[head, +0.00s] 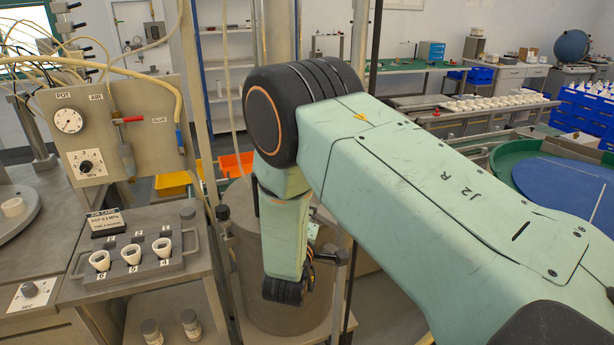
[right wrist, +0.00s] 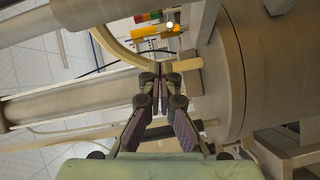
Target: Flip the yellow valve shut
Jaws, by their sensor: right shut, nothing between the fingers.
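I cannot pick out a yellow valve for certain. In the right wrist view a small yellow piece (right wrist: 144,33) shows at the top, beside green and red parts; whether it is the valve's handle I cannot tell. My right gripper (right wrist: 160,88) is shut and empty, its fingers together near a curved tan bar (right wrist: 118,48) and a large grey cylinder. In the head view my right arm reaches down in front of the grey pressure pot (head: 280,235) and hides part of it; its fingers are not clear there. My left gripper is not in view.
A gauge panel (head: 105,95) at left carries a red handle (head: 128,120) and a blue handle (head: 179,139). Below it, a dark tray (head: 135,268) holds three white sockets. A yellow bin (head: 172,184) and an orange bin (head: 236,164) stand behind. Posts stand close around the pot.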

